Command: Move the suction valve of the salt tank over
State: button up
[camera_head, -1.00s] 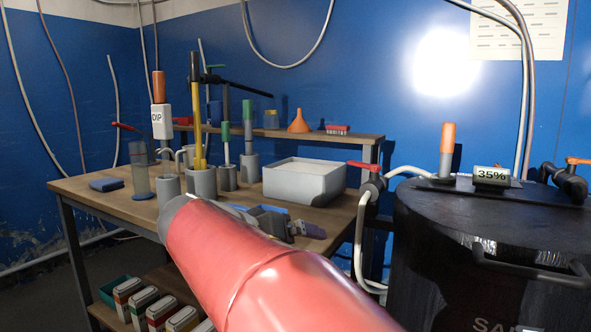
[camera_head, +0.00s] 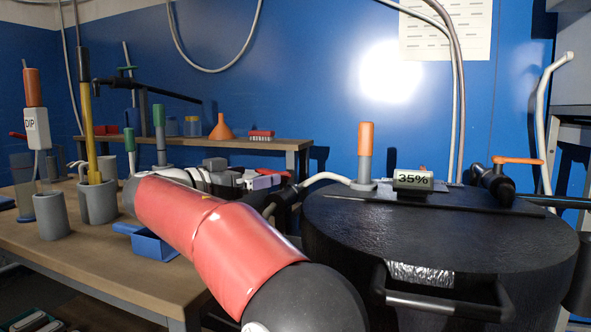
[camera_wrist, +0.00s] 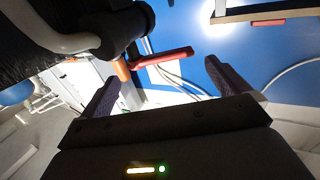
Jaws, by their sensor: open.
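The black salt tank (camera_head: 440,235) stands at the right, with part of its lettering visible only in the earlier head view. A valve with a red lever sits at its left side. In the wrist view the red lever (camera_wrist: 165,57) is beyond and between the fingertips, with its dark valve body (camera_wrist: 132,22) at upper left. In the head view my gripper (camera_head: 266,182) is beside this valve and hides most of it. My gripper is open, and its two purple fingers show apart in the wrist view (camera_wrist: 160,88). I cannot tell whether either touches the lever.
An orange-handled valve (camera_head: 512,162), a 35% display (camera_head: 413,178) and an orange-topped probe (camera_head: 365,150) stand on the tank lid. A black handle (camera_head: 440,300) crosses its front. The workbench (camera_head: 110,265) at left holds grey holders, a blue tray (camera_head: 155,246) and upright tools.

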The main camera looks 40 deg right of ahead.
jog(key=d+p, duration=0.1)
jog(key=d, duration=0.7)
jog(key=shift+w, duration=0.45)
